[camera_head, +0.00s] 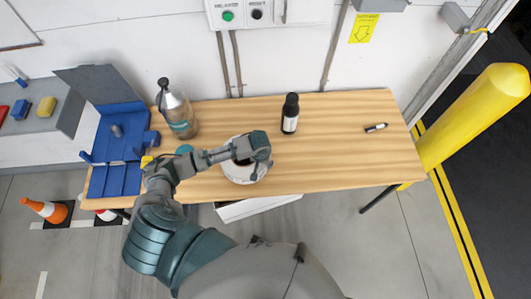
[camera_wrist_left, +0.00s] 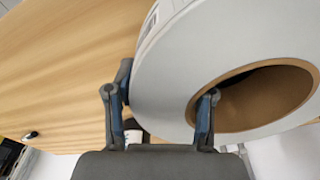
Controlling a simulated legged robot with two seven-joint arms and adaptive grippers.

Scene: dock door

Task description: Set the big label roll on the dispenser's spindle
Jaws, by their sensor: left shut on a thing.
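The big label roll is a white ring (camera_head: 240,177) over the middle of the wooden table, partly hidden by my left gripper (camera_head: 259,153). In the left wrist view the roll (camera_wrist_left: 172,65) fills the upper right, with a brown cardboard core (camera_wrist_left: 262,107). My left gripper (camera_wrist_left: 167,95) is shut on the roll's wall, with one finger in the core and one outside. I cannot tell whether the roll touches the table. The blue dispenser (camera_head: 120,180) sits at the table's left end, with a grey peg, seemingly its spindle (camera_head: 117,130). My right gripper is not in view.
A clear bottle (camera_head: 178,110) stands between the dispenser and the roll. A dark bottle (camera_head: 290,114) stands behind the roll to the right. A black marker (camera_head: 376,127) lies on the otherwise clear right part of the table (camera_head: 345,160). A yellow post (camera_head: 470,120) stands beyond the right end.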

